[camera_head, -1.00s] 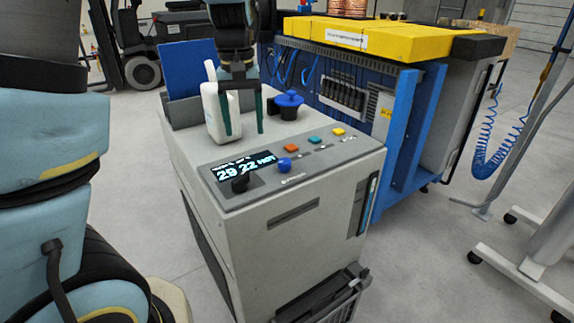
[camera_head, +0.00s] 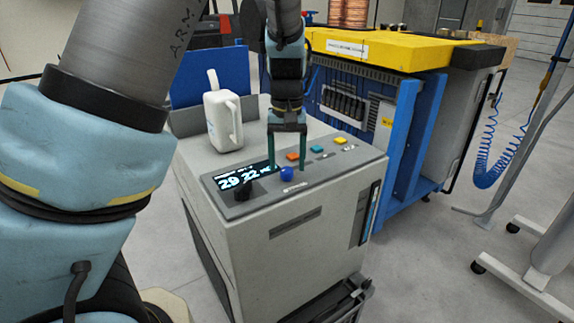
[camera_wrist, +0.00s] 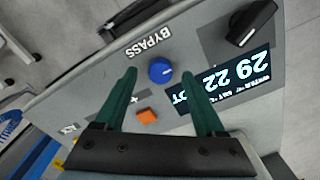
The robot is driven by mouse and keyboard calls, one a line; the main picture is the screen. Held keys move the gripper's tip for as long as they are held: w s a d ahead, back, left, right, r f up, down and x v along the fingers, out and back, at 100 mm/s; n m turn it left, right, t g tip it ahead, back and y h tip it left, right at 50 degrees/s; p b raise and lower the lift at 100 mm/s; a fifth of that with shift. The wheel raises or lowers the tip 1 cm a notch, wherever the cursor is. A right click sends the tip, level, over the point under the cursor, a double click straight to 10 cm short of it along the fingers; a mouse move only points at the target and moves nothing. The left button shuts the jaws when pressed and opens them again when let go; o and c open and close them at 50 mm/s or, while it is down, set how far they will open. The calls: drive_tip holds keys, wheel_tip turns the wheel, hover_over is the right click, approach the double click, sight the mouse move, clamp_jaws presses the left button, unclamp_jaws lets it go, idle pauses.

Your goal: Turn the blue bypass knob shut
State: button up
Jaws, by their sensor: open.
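The blue bypass knob (camera_head: 287,174) is on the sloped control panel of the grey machine (camera_head: 245,225). In the wrist view the blue knob (camera_wrist: 160,70) sits below the word BYPASS and ahead of my fingertips, roughly between their lines. My gripper (camera_head: 288,168) points down over the panel, with its two green fingers apart and nothing between them. In the wrist view my gripper (camera_wrist: 162,74) has one finger on each side of the knob's line. I cannot tell how far above the panel the fingertips are.
A black knob (camera_head: 237,190) and a lit display (camera_head: 232,182) lie left of the blue knob. Orange (camera_head: 292,156), teal (camera_head: 317,149) and yellow (camera_head: 341,140) buttons lie behind. A white jug (camera_head: 223,120) stands on the machine top. A blue-framed bench (camera_head: 405,130) stands behind.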

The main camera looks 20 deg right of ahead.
drive_tip(key=shift+f, duration=1)
clamp_jaws()
